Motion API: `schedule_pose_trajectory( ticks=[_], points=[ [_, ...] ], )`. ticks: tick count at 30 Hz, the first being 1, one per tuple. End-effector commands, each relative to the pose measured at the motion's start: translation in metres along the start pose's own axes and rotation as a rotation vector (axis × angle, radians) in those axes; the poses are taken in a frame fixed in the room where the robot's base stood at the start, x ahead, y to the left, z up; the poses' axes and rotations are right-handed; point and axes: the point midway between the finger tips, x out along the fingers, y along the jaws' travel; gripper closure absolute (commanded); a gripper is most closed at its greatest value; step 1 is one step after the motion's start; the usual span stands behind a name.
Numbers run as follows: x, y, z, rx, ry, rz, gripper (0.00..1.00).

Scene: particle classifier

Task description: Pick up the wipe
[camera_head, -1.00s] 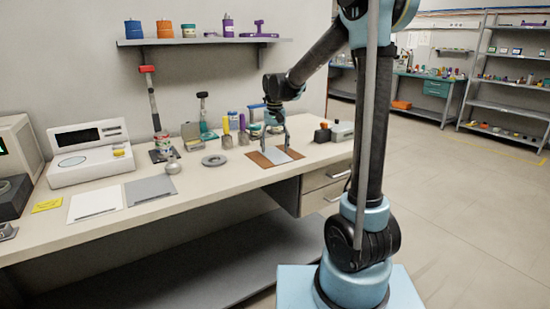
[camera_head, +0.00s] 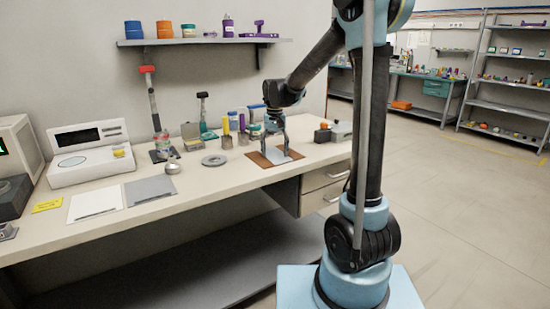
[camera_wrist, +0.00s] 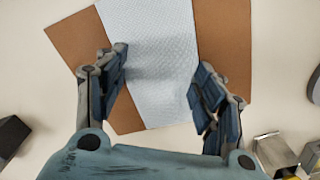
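The wipe (camera_wrist: 158,50) is a pale grey-blue textured sheet. It lies flat across a brown mat (camera_wrist: 222,35) on the bench, and brown shows on both sides of it in the wrist view. In the head view the wipe (camera_head: 279,157) is partly behind my fingers and the brown mat (camera_head: 258,159) shows around it. My gripper (camera_wrist: 160,88) is open above the wipe, with one finger near each long side of it and nothing between them. In the head view my gripper (camera_head: 276,145) points down over the mat. Whether the fingertips touch the wipe is unclear.
A grey ring (camera_head: 214,160) and small metal containers (camera_head: 226,141) stand left of the mat. A metal container (camera_wrist: 275,153) is close to my right finger in the wrist view. A shelf (camera_head: 205,41) hangs above.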

Motion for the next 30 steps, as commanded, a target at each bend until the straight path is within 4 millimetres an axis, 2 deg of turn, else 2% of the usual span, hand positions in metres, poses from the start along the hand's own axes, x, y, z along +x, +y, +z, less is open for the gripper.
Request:
schedule_pose_trajectory(
  ticks=[11,17,18,30],
  points=[
    [-0.002,-0.001,0.001,0.0,0.0,-0.002,0.56],
    [-0.031,0.0,0.001,0.0,0.0,-0.002,0.97],
    [-0.038,0.0,0.001,0.0,0.0,-0.001,1.0],
    [-0.102,0.0,0.0,0.0,0.0,-0.001,1.0]
  ],
)
